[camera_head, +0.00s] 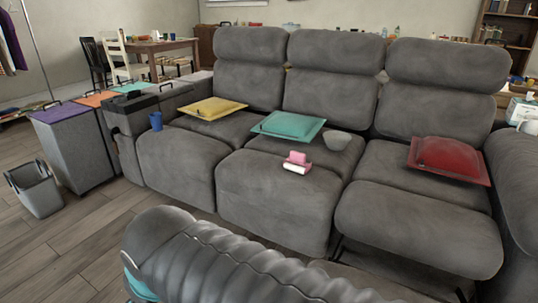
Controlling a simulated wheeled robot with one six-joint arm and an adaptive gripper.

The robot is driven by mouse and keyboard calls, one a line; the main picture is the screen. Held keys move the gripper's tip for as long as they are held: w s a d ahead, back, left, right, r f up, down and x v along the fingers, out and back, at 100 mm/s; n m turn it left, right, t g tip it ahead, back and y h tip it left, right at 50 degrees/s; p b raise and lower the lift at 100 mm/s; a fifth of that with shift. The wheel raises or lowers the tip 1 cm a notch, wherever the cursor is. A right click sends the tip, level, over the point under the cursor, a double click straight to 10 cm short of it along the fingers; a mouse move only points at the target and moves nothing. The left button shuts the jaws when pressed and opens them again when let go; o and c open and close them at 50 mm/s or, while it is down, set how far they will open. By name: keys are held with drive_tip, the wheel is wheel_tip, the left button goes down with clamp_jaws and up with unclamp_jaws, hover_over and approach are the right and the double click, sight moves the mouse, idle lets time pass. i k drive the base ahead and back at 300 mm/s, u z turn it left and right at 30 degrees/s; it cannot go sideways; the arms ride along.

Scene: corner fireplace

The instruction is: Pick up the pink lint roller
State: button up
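A small pink lint roller (297,158) with a white roll lies at the front edge of the sofa's (275,199) middle seat. The lint roller looks unobstructed from this side. My gripper does not show in this view.
A yellow cushion (212,108) lies on the left seat and a red cushion (447,159) on the right. A blue cup (156,121) is at the left armrest. Wooden floor (85,240) is open at left, beside a grey bin (37,188).

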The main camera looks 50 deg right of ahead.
sight(296, 163)
drive_tip(key=i, duration=1)
drive_tip(key=z, duration=2)
drive_tip(key=i, duration=0.75)
drive_tip(key=z, duration=0.75)
